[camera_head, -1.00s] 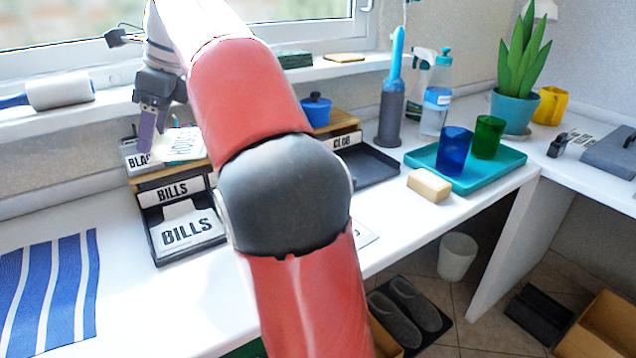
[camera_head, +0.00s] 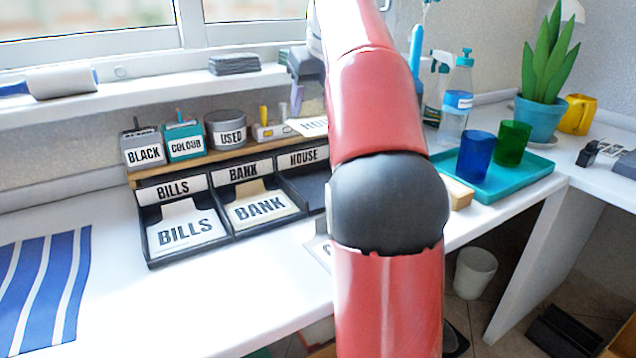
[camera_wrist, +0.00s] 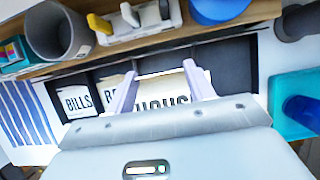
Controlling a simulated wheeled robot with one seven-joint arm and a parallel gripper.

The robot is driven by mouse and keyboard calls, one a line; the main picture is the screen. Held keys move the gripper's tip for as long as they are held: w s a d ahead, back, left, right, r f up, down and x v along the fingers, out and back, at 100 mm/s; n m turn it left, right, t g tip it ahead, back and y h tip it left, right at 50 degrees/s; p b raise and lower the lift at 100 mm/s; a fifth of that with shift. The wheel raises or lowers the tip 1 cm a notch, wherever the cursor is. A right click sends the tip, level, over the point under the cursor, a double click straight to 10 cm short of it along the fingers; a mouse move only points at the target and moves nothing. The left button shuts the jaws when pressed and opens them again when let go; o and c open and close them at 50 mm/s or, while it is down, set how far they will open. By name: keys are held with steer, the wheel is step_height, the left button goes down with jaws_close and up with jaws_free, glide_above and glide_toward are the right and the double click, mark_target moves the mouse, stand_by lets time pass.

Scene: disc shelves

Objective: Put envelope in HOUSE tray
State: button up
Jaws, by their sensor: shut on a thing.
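A cream envelope (camera_head: 313,126) printed with HOUSE, its lettering partly hidden by my arm, is held by my gripper (camera_head: 297,103) above the rack's upper shelf. In the wrist view, the envelope (camera_wrist: 160,93) sits between the two pale purple fingers of my gripper (camera_wrist: 162,82), which is shut on it. The HOUSE tray (camera_head: 314,187) is a dark compartment right of the BANK tray. The visible part of it is empty; my arm hides its right side. The envelope is above and apart from the tray.
The BILLS tray (camera_head: 147,240) and BANK tray (camera_head: 232,231) hold lettered envelopes. The upper shelf (camera_head: 215,153) carries a BLACK box (camera_head: 143,154), a COLOUR box (camera_head: 185,145) and a USED tin (camera_head: 226,134). A teal tray (camera_head: 532,170) with cups stands right.

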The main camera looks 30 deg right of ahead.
mark_target(310, 178)
step_height(310, 178, down, 14)
steer(key=b, duration=0.5)
steer(key=shift+f, duration=0.1)
steer(key=o, duration=1)
steer(key=p+v, duration=0.3)
steer(key=v, duration=0.9)
steer(key=shift+p, duration=0.3)
